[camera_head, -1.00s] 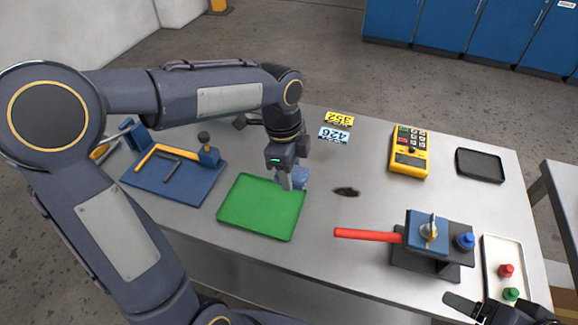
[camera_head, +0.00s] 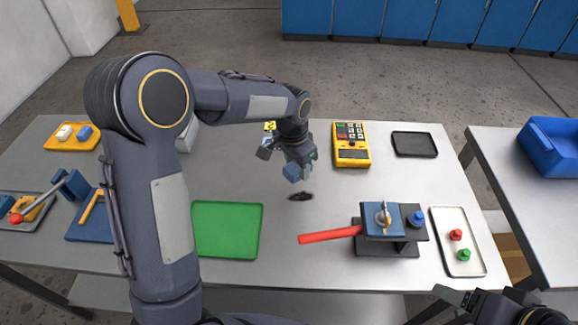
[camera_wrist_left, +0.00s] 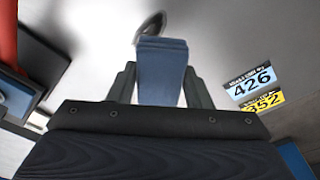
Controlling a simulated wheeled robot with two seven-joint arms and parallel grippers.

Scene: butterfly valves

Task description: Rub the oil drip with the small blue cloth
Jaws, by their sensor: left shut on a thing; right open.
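The oil drip (camera_head: 301,196) is a small dark spot on the grey table. My left gripper (camera_head: 298,163) is shut on the small blue cloth (camera_head: 297,173), which hangs from its fingertips. In the head view the cloth is just behind the drip, apart from it; its exact height above the table is hard to tell. In the left wrist view the cloth (camera_wrist_left: 160,68) sits between the fingers, and the dark drip (camera_wrist_left: 150,27) shows just past its end, partly hidden. My right gripper (camera_head: 458,300) is open and empty at the bottom right.
A green tray (camera_head: 228,230) lies left of the drip. A red-handled valve (camera_head: 382,220) on a dark stand is to the right, its handle (camera_head: 330,235) reaching toward the drip. A yellow device (camera_head: 351,146), black tray (camera_head: 415,144) and white tray (camera_head: 458,242) are farther right.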

